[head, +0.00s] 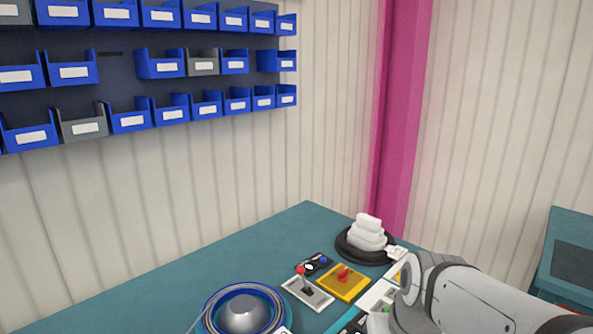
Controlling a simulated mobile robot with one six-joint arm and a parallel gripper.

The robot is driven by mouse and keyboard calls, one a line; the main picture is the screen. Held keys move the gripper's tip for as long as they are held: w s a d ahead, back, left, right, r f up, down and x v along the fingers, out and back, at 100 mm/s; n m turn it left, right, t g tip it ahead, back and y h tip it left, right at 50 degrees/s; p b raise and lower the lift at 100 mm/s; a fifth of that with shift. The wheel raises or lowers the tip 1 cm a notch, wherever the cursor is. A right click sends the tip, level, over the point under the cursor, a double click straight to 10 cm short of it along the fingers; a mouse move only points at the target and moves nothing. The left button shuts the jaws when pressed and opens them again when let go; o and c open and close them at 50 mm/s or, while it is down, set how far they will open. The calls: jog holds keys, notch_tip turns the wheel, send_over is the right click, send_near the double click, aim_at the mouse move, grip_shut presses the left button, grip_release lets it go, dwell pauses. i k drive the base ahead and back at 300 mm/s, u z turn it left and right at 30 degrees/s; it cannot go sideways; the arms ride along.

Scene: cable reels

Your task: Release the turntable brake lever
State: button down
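A lever with a red knob (300,269) and a dark shaft stands on a pale grey plate (317,299), tilted toward the upper left. It looks like the turntable brake lever, but no label is readable. The turntable (208,316) is at the bottom edge, partly cut off, with a coil of blue and grey cable (262,292) around a grey domed hub (240,312). My white arm enters from the lower right, to the right of the lever plate. My gripper cannot be made out, and nothing of mine visibly touches the lever.
White stacked objects (367,235) sit on a black coil (347,250) behind. Blue bins (130,121) hang on the wall. The teal bench (140,302) is clear at left.

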aim_at(300, 269)
jog(key=u, duration=1.85)
jog(key=k, duration=0.9)
jog(key=z, duration=1.2)
jog(key=i, duration=1)
jog(key=u, duration=0.1)
